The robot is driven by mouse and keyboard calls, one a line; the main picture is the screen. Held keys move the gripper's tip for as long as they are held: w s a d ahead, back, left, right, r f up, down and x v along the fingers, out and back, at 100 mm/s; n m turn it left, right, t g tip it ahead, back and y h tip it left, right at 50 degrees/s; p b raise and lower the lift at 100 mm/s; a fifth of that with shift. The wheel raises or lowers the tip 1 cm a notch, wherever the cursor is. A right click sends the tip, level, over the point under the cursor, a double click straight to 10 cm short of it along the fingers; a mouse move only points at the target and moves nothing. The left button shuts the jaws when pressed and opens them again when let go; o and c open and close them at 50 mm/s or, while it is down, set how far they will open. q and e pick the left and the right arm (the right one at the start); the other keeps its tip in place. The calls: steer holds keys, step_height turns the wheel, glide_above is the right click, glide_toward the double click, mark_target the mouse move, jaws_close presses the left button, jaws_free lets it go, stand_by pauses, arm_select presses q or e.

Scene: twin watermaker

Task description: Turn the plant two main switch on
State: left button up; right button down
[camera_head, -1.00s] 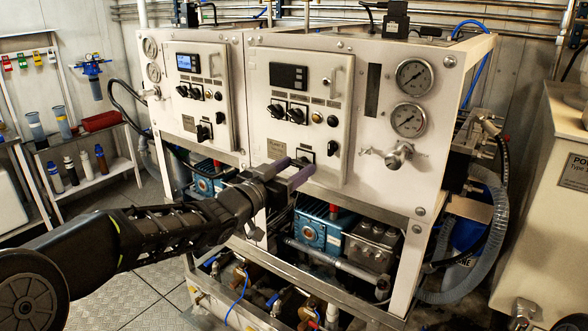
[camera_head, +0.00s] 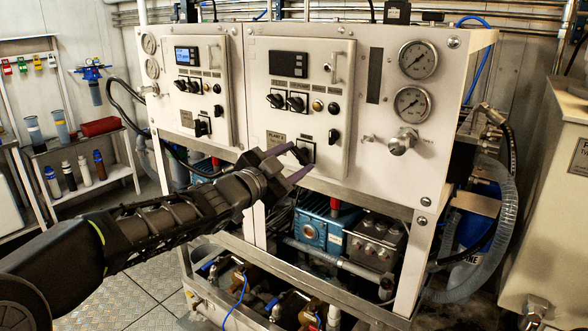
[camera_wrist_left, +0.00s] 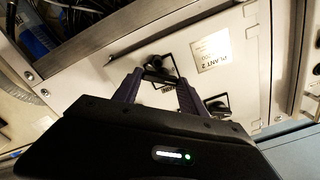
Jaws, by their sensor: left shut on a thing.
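The plant two panel (camera_head: 300,110) is a pale cabinet door with a "PLANT 2" label (camera_head: 277,136), also seen in the left wrist view (camera_wrist_left: 213,50). Its main switch (camera_head: 304,152) is a black rotary knob low on the door, right of the label. My left gripper (camera_head: 299,161) is at this knob, its purple-grey fingers on either side. In the left wrist view the fingers close around the knob (camera_wrist_left: 160,66). The fingers partly hide the knob, and its on or off position cannot be read. My right gripper is not in view.
Another black knob (camera_head: 333,136) sits just up and right of the switch. Small selector knobs (camera_head: 285,102) and a dark display (camera_head: 288,64) are higher up. The neighbouring panel (camera_head: 197,95) has a lit screen. Pumps and pipes (camera_head: 320,233) fill the frame below.

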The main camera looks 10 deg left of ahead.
arm_select(q)
steer(key=m+b, duration=0.1)
steer(key=m, duration=0.1)
steer(key=m+b, duration=0.1)
steer(key=m, duration=0.2)
steer(key=shift+f+m+b, duration=0.25)
steer(key=shift+m+b, duration=0.15)
steer(key=m+b, duration=0.1)
steer(key=m, duration=0.3)
steer(key=shift+a+m+b, duration=0.15)
steer(key=shift+m+b, duration=0.25)
steer(key=o, duration=1.4)
steer(key=shift+r, duration=0.1)
steer(key=shift+c, duration=0.2)
steer(key=v, duration=0.7)
steer(key=shift+s, duration=0.35)
steer(key=shift+a, duration=0.1)
